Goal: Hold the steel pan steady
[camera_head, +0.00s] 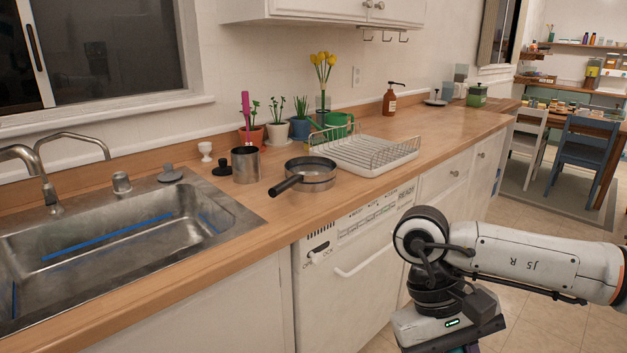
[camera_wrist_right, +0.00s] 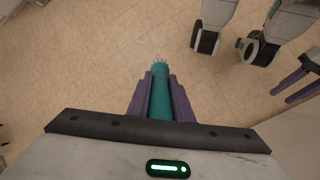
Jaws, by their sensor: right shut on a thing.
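The steel pan (camera_head: 318,184) sits upright on the wooden counter, its black handle pointing to the front left. No gripper is touching it. In the head view my right arm hangs in front of the cabinets, with its gripper mostly cut off by the bottom edge. In the right wrist view my right gripper (camera_wrist_right: 160,98) points down at the floor, its purple fingers shut on a teal rod-like thing (camera_wrist_right: 160,92) with a pale, toothed tip. My left gripper (camera_wrist_right: 294,87) shows at the right edge of that view, its purple fingers apart and nothing seen between them.
A steel canister (camera_head: 245,165) stands left of the pan and a white dish rack (camera_head: 372,158) right of it. The sink (camera_head: 120,235) is at left. Potted plants (camera_head: 278,131) stand behind. Bare counter lies in front of the pan.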

